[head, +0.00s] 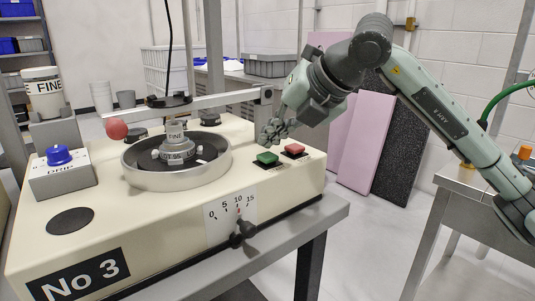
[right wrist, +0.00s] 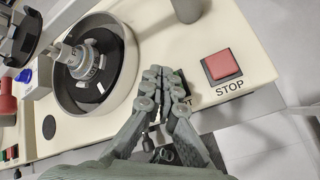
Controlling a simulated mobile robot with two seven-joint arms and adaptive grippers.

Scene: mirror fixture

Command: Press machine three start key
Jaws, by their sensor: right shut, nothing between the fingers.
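Machine three (head: 110,220), a cream housing marked "No 3", stands in front of me. Its green start key (head: 267,157) sits on a dark plate near the right corner, beside the red stop key (head: 294,149). In the right wrist view the red key (right wrist: 222,66), labelled STOP, is in full sight; the green key is mostly hidden behind my fingers. My right gripper (head: 272,132) is shut and empty, its fingertips close above and behind the green key. A small gap seems to show between them. The shut fingers also show in the right wrist view (right wrist: 160,74). My left gripper is out of view.
A round pan (head: 177,178) holds a grey fixture left of the keys. A blue-knobbed DRIP box (head: 62,172) and a dial lever (head: 242,233) are on the machine. A metal table (head: 480,190) stands right.

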